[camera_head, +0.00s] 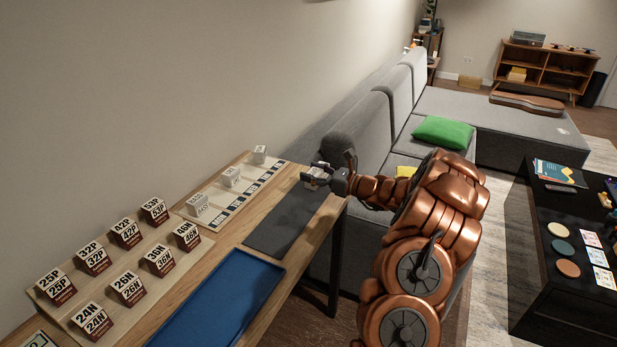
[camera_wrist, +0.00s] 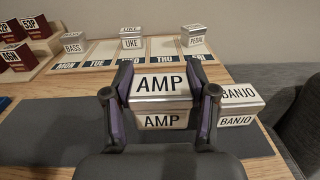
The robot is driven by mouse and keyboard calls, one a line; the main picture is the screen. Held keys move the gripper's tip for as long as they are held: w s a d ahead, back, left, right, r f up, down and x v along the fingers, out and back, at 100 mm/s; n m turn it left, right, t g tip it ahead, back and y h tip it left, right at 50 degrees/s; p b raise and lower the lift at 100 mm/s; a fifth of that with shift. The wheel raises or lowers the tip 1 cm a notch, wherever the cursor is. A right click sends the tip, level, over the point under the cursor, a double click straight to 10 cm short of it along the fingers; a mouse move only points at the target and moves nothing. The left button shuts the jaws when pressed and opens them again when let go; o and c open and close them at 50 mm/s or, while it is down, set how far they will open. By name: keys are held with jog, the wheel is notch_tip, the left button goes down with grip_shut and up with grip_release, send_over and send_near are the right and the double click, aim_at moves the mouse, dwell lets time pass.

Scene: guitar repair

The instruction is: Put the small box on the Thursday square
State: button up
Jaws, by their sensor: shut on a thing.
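The small box in my gripper is a silver and white box labelled AMP (camera_wrist: 162,86). My gripper (camera_wrist: 160,78) is shut on it, one finger on each side, and its AMP labels face the wrist camera. In the head view my gripper (camera_head: 317,176) is over the right part of the bench, to the right of the weekday strip. The Thursday square (camera_wrist: 164,47) lies on that strip beyond the box in the wrist view, bare where visible, between the UKE box (camera_wrist: 132,38) and the PEDAL box (camera_wrist: 192,35).
A BASS box (camera_wrist: 74,43) stands at the strip's Monday end. A BANJO box (camera_wrist: 238,103) is right of the AMP box. A dark mat (camera_head: 277,226), a blue tray (camera_head: 222,303) and several numbered blocks (camera_head: 126,232) occupy the bench. A grey sofa (camera_head: 372,115) stands behind.

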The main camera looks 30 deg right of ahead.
jog(key=shift+w+d+f, duration=0.1)
jog(key=shift+w, duration=0.5)
jog(key=shift+w+f+p, duration=0.2)
jog(key=shift+w+f, duration=0.1)
jog(key=shift+f, duration=0.2)
jog(key=shift+w+f+p, duration=0.2)
jog(key=shift+w+f, duration=0.05)
jog(key=shift+f, duration=0.85)
jog(key=shift+f, duration=0.2)
jog(key=o, duration=1.2)
jog(key=shift+s+d, duration=0.1)
jog(key=b+v, duration=0.1)
jog(key=v, duration=0.5)
jog(key=shift+d, duration=0.15)
jog(key=shift+s+d, duration=0.3)
jog(key=shift+s, duration=0.4)
